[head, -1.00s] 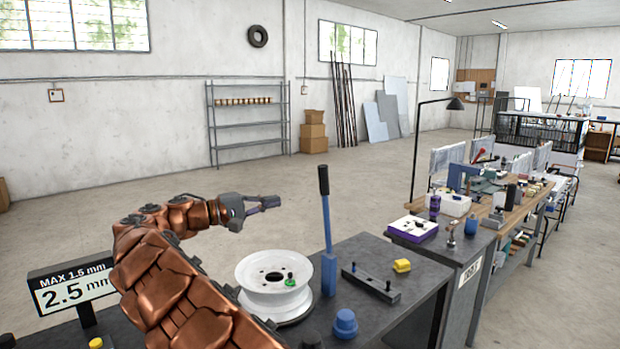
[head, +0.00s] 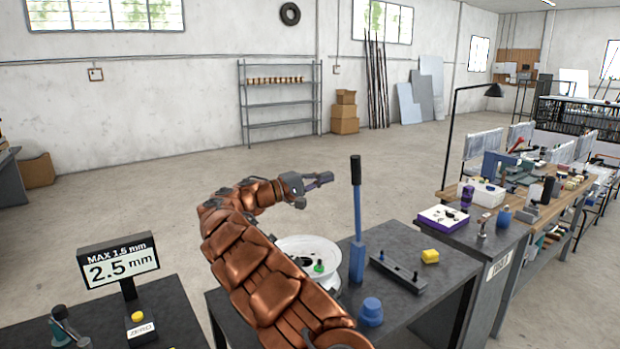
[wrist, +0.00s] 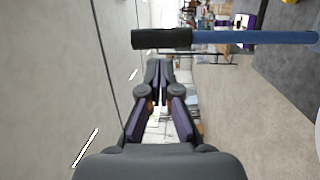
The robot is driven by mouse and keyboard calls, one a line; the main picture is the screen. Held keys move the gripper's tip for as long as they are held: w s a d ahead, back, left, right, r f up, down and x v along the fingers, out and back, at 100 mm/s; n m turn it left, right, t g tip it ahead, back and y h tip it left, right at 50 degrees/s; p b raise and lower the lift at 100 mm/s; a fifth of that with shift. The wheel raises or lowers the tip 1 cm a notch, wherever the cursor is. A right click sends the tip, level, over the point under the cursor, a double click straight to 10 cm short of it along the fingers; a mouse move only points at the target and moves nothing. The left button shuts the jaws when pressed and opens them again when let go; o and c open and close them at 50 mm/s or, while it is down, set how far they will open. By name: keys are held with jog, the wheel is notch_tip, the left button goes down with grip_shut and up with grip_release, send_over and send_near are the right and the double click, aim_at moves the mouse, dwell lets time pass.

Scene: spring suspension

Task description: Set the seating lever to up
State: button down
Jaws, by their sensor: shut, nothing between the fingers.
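The seating lever (head: 358,222) is a blue bar with a black grip (head: 356,169) at its top, standing nearly upright from a blue base on the dark bench. My gripper (head: 328,178) is in the air just left of the lever, near the height of its grip. In the wrist view, the black grip (wrist: 162,38) and blue shaft (wrist: 250,38) cross sideways just beyond my gripper's tips (wrist: 159,66). The fingers are shut and empty. They appear apart from the lever, though the depth of the gap is hard to judge.
A white wheel rim (head: 318,248) sits behind my arm, partly hidden. A "2.5 mm" display (head: 122,267) stands left.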

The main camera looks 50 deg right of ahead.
aim_at(352, 168)
jog(key=shift+p+x, duration=0.9)
jog(key=shift+x, duration=1.95)
jog(key=shift+s+d+r+t+y, duration=0.15)
jog(key=shift+d+y, duration=0.1)
jog(key=shift+d, duration=0.25)
jog(key=shift+s+d+r+t+y, duration=0.15)
jog(key=shift+d+y, duration=0.15)
jog(key=shift+d, duration=0.2)
jog(key=shift+s+d+r+t+y, duration=0.15)
jog(key=shift+d+y, duration=0.1)
jog(key=shift+d, duration=0.3)
jog(key=shift+f, duration=0.1)
jog(key=b+v, duration=0.4)
jog(key=v, duration=1)
jog(key=shift+f, duration=0.25)
jog(key=shift+a, duration=0.15)
